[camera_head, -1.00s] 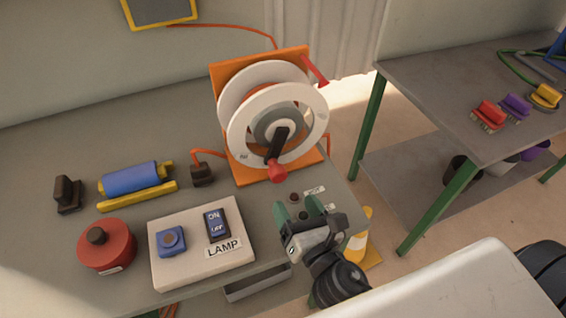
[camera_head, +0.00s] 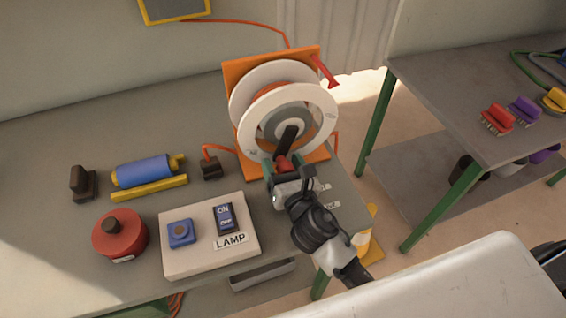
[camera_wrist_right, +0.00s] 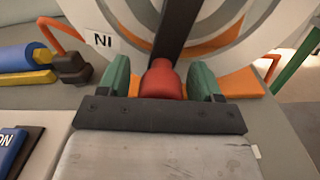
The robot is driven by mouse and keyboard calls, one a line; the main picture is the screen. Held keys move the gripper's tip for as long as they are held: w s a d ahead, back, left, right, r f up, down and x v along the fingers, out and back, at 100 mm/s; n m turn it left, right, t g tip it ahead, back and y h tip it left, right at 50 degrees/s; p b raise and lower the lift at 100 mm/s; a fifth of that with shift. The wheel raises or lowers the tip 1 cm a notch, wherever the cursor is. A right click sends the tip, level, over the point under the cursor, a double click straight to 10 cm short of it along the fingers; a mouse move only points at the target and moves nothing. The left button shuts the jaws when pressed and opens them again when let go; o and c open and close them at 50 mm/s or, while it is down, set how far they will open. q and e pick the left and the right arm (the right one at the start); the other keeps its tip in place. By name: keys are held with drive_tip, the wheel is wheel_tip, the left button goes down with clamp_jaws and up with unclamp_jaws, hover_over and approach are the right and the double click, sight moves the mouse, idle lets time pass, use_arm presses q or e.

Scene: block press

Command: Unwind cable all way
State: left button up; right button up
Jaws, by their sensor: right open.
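The cable reel has a white drum (camera_head: 262,140) on an orange stand (camera_head: 236,72), with orange cable wound inside. Its black crank arm (camera_head: 289,138) points down and ends in a red knob (camera_head: 283,162). My right gripper (camera_head: 284,168) is open at the knob. In the right wrist view the red knob (camera_wrist_right: 161,80) sits between the two green fingers (camera_wrist_right: 162,84), with small gaps on both sides. An orange cable (camera_head: 218,147) runs from the reel to a dark plug (camera_head: 211,168) on the table. My left gripper is not in view.
A red lever (camera_head: 326,70) sits at the stand's upper right. The lamp switch box (camera_head: 185,258), a red round object (camera_head: 119,236) and a blue cylinder (camera_head: 143,171) lie left of my right arm. A second table (camera_head: 440,85) stands at right.

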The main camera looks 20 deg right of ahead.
sight(300, 149)
drive_tip(key=shift+c, duration=0.8)
clamp_jaws()
drive_tip(key=shift+d+n+p, duration=0.75)
drive_tip(key=shift+n+p, duration=0.3)
drive_tip(key=shift+n, duration=0.05)
drive_tip(key=shift+d+n+p, duration=0.7)
drive_tip(key=shift+n+p, duration=0.3)
drive_tip(key=shift+n, duration=0.1)
drive_tip(key=shift+w+d+n+p, duration=0.1)
drive_tip(key=shift+d+n+p, duration=1.15)
drive_tip(key=shift+n+p, duration=0.45)
drive_tip(key=shift+o, duration=0.8)
unclamp_jaws()
